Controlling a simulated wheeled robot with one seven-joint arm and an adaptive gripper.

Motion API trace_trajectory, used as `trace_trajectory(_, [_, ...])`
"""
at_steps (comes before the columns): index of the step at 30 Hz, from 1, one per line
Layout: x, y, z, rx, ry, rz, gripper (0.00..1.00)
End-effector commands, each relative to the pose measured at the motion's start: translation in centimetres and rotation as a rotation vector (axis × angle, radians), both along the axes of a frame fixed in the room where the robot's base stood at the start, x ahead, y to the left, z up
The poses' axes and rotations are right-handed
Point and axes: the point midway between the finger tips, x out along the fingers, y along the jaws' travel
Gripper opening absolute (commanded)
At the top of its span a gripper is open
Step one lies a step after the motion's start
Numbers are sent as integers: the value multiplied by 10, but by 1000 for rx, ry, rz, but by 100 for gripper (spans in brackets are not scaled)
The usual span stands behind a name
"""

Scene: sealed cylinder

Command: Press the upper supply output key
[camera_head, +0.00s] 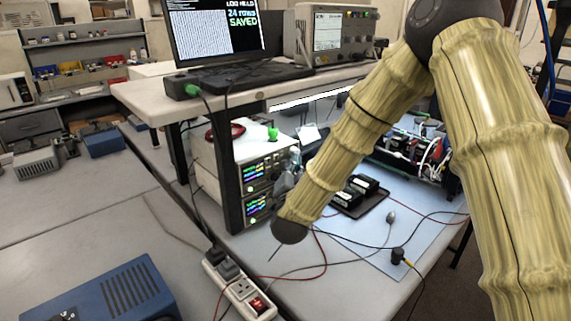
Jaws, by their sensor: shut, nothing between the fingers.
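Two bench power supplies are stacked under the raised shelf. The upper supply (238,152) has a lit display with coloured digits, and the lower supply (257,207) sits below it with a similar lit display. A small green spot shows at the lower left of each front panel; the key markings are too small to read. My bamboo-patterned arm comes down from the upper right to a dark joint. My grey gripper (284,184) is beyond that joint, by the right side of the supply fronts. It is shut and empty, partly hidden by my arm. Contact with a key cannot be made out.
A power strip (240,290) and loose cables lie in front. A dark tray (362,200) with black modules and open electronics (418,150) are to the right.

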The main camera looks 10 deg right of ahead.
Motion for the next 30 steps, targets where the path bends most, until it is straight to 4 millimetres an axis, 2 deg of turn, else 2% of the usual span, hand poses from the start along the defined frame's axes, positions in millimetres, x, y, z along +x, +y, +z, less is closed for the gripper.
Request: trace_trajectory(30, [6, 4, 0, 0, 0, 0, 0])
